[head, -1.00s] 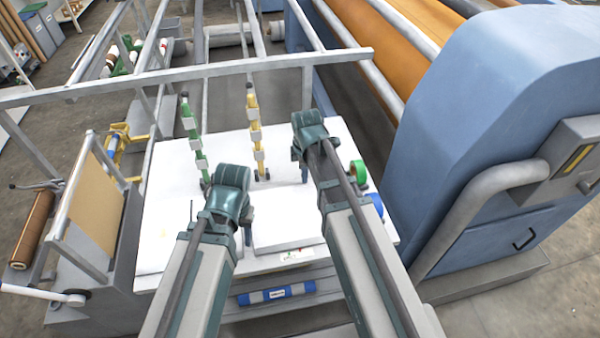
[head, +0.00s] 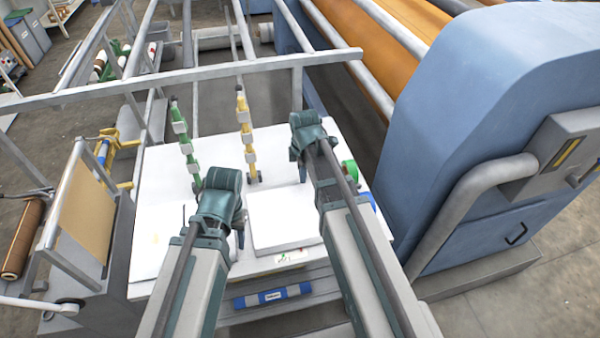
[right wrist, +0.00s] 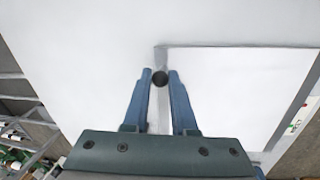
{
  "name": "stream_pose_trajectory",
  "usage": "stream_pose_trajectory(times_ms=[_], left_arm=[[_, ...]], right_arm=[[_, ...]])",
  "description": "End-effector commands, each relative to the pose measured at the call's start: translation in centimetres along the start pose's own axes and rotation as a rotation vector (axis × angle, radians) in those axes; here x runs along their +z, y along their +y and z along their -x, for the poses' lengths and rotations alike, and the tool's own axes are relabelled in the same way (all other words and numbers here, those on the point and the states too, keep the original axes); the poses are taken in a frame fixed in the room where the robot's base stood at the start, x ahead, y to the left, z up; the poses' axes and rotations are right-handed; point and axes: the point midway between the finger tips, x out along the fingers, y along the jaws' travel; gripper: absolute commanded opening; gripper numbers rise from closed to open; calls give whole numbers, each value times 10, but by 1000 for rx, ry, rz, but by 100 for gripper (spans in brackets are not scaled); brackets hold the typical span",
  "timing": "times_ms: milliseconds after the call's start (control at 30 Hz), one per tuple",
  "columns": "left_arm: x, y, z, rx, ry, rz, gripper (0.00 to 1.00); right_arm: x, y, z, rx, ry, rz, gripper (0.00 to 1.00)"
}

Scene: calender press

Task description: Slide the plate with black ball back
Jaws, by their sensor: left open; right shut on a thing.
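The white plate (head: 285,222) lies in the white table top (head: 160,220), in front of my arms' reach in the head view. It also shows in the right wrist view (right wrist: 235,95), with a grey gap along its left and far edges. My left gripper (head: 240,236) is open and empty beside the plate's left edge.
A green rod (head: 187,150) and a yellow rod (head: 244,130) with pale blocks stand at the back of the table top. A grey rail (head: 180,78) crosses behind them. The big blue machine (head: 470,130) stands close on the right.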

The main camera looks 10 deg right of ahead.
Motion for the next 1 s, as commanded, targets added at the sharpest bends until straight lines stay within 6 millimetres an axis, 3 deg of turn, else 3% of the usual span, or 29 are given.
stream_pose_trajectory(times_ms=[367,400,600,1000], left_arm=[[0,0,0,0,0,0,47],[0,0,0,0,0,0,47],[0,0,0,0,0,0,47],[0,0,4,0,0,0,47]], right_arm=[[3,-1,0,-3,-2,-1,0],[3,-1,0,-3,-3,-1,29],[2,-1,0,-2,-1,-1,60],[2,0,4,0,0,0,60]])
